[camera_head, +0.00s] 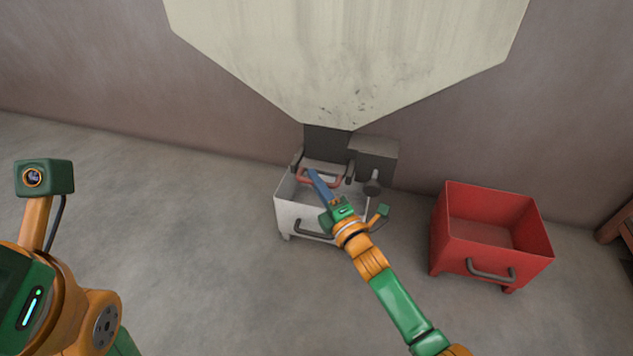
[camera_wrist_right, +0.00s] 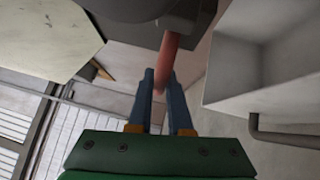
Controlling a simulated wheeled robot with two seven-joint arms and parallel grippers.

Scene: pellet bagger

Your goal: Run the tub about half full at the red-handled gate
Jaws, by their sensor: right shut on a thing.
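The red gate handle (camera_head: 322,180) sits under the spout of the pale hopper (camera_head: 350,60). My right gripper (camera_head: 313,175) has its blue fingers on this handle. In the right wrist view the handle (camera_wrist_right: 170,55) runs down between the fingertips (camera_wrist_right: 163,85), and the gripper is shut on it. The white tub (camera_head: 286,212) stands on the floor below the gate, its dark front handle (camera_head: 312,229) partly behind my arm. My gripper covers part of the tub's opening, and I cannot make out any pellets in it. My left gripper's fingers are not in view.
A red tub (camera_head: 490,265) stands on the floor to the right, its visible inside empty. A grey box (camera_head: 374,158) is fixed beside the spout. The wall is close behind. The floor to the left of the white tub is clear.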

